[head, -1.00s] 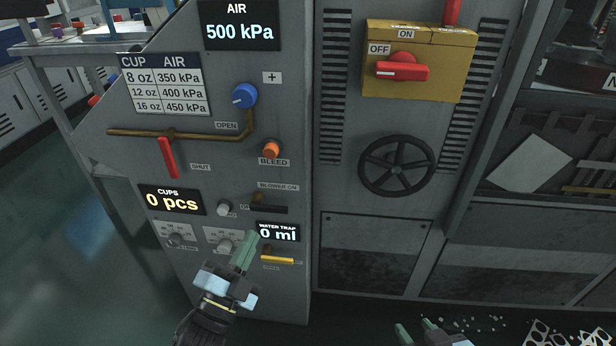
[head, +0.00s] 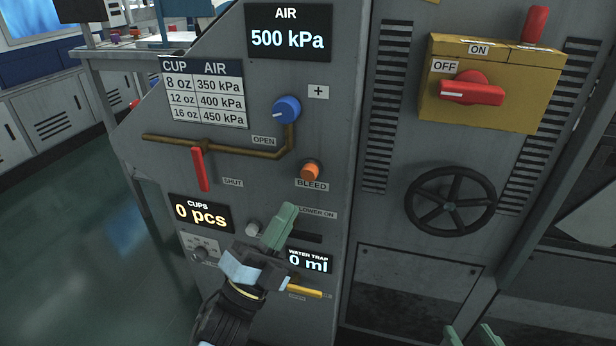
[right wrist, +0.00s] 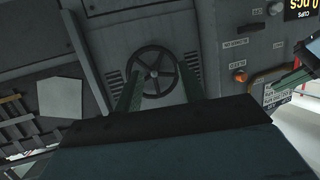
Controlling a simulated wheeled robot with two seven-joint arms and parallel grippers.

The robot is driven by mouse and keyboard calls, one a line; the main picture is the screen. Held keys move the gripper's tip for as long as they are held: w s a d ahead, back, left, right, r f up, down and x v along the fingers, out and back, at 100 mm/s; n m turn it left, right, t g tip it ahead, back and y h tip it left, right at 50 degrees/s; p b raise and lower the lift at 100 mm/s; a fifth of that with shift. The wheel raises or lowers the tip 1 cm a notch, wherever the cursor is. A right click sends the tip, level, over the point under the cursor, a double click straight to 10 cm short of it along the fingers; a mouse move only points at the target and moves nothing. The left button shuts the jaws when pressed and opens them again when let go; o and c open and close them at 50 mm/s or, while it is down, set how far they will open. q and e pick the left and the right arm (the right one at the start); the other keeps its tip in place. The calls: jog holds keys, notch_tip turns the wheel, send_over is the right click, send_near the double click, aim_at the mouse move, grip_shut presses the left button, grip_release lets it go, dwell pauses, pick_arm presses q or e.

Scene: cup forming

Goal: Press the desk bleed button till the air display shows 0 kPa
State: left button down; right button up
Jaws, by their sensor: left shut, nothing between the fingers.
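The orange bleed button (head: 310,170) sticks out of the grey panel above its BLEED label; it also shows in the right wrist view (right wrist: 240,77). The air display (head: 289,32) at the panel's top reads 500 kPa. My left gripper (head: 284,219) is shut and empty, its green fingers pointing up the panel. Its tips are below and a little left of the button, apart from it, and cover part of the blower label. My right gripper (head: 468,335) is at the bottom edge, its fingers apart; in the right wrist view its open fingers (right wrist: 160,80) frame the handwheel.
A blue knob (head: 286,109) and brown pipe are above the button, with a red lever (head: 200,169) at SHUT. Below are the blower switch slot, the water trap display (head: 308,261) and a yellow lever (head: 305,292). A black handwheel (head: 450,201) and yellow switch box (head: 440,90) are at right.

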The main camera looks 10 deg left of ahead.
aim_at(310, 171)
pick_arm(q)
jog(key=w+b, duration=0.2)
jog(key=w, duration=0.5)
pick_arm(e)
notch_tip(310, 171, up, 8)
jog(key=a+t+y, duration=0.1)
jog(key=t+y, duration=0.1)
jog(key=t, duration=0.3)
jog(key=shift+w+a+r+t, duration=0.2)
jog(key=shift+w+a+t, duration=0.1)
jog(key=shift+w+a, duration=0.1)
pick_arm(q)
jog(key=shift+w+d, duration=0.1)
jog(key=shift+w, duration=0.1)
dwell(0.7)
jog(key=shift+w, duration=0.35)
pick_arm(e)
jog(key=shift+f, duration=0.15)
pick_arm(q)
jog(key=shift+w, duration=0.5)
pick_arm(e)
jog(key=shift+f, duration=0.15)
pick_arm(q)
jog(key=shift+s, duration=0.15)
dwell(0.5)
jog(key=shift+s, duration=0.8)
pick_arm(e)
jog(key=shift+r, duration=0.45)
